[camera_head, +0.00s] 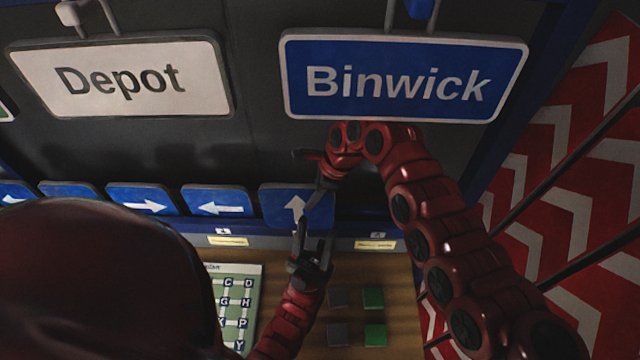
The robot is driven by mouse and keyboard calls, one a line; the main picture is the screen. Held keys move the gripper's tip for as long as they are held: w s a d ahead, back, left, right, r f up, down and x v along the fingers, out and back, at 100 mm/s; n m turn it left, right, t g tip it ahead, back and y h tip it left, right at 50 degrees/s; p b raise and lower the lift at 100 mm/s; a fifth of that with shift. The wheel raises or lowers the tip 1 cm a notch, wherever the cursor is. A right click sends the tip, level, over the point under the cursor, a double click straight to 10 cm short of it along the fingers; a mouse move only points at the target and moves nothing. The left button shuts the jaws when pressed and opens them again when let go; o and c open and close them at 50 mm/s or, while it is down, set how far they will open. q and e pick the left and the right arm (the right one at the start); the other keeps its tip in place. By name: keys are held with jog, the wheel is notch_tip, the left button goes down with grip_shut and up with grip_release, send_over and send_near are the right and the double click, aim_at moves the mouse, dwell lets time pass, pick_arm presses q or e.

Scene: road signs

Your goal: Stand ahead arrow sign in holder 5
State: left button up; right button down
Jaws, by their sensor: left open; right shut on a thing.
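The ahead arrow sign (284,205), a blue plate with a white up arrow, stands upright at the right end of a row of blue arrow signs. My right gripper (317,192) reaches down over its upper right part and is shut on it. My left gripper (313,243) is open just below the sign, one finger overlapping its lower part in the picture. I cannot tell whether that finger touches it. The sign's bottom edge and the holder are partly hidden, and I cannot read a holder number 5.
A right arrow sign (142,199) and a left arrow sign (217,201) stand to the left. Depot (120,105) and Binwick (400,55) signs hang above. Yellow labels (375,244) mark the ledge. A green letter chart (254,282) and green blocks (374,298) lie below. Red chevron panels are at right.

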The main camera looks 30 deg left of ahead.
jog(key=shift+w, duration=0.1)
jog(key=shift+a+b, duration=0.15)
jog(key=shift+b, duration=0.25)
jog(key=shift+a, duration=0.1)
jog(key=shift+w+a+b, duration=0.35)
jog(key=shift+w+b, duration=0.3)
jog(key=shift+b, duration=0.2)
jog(key=shift+w+f+b, duration=0.25)
jog(key=shift+w+b, duration=0.25)
jog(key=shift+w+a+r+b, duration=0.4)
jog(key=shift+w+b, duration=0.15)
jog(key=shift+b, duration=0.25)
